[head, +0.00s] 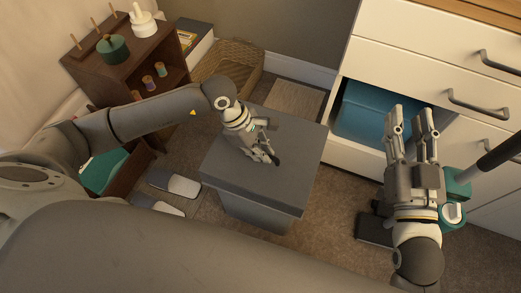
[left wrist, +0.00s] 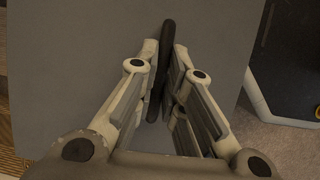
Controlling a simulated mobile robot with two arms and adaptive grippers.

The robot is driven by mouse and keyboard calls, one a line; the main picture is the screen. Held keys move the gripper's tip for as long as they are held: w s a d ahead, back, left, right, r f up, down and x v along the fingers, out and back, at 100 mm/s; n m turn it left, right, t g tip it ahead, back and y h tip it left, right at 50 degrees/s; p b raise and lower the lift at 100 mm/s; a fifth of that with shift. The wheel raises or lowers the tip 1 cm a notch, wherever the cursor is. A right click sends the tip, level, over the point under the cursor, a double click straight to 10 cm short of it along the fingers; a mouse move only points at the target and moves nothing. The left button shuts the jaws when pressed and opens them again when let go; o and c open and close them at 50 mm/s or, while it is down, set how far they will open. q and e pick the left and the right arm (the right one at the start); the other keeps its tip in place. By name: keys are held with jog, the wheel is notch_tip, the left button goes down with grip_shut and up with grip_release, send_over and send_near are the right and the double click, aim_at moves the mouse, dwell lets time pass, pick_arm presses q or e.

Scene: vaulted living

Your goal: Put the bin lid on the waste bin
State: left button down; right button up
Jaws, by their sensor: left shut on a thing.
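The waste bin (head: 258,212) is a grey square box standing on the carpet in the middle of the head view. The flat grey bin lid (head: 297,140) lies over the bin's top, its edges reaching past the walls; I cannot tell whether it is fully seated. My left gripper (head: 268,158) is above the lid, shut on its dark handle (left wrist: 160,70). The lid (left wrist: 80,60) fills most of the left wrist view. The bin's mouth is hidden by the lid. My right gripper (head: 411,112) is open and empty, to the right of the bin.
A white drawer unit (head: 405,60) with a blue box (head: 375,112) in an open bay stands at the right. A wooden shelf (head: 88,68) and a wicker basket (head: 250,52) are behind left. Slippers (head: 173,184) lie left of the bin. Carpet is clear in front.

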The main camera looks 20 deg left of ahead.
pick_arm(q)
jog(key=shift+s+a+f, duration=0.1)
jog(key=shift+s+f, duration=0.1)
jog(key=shift+f, duration=0.25)
jog(key=c, duration=2)
grip_release()
jog(key=o, duration=0.5)
jog(key=shift+o, duration=0.2)
jog(key=shift+w, duration=0.1)
jog(key=v, duration=1.2)
jog(key=shift+w+r, duration=0.1)
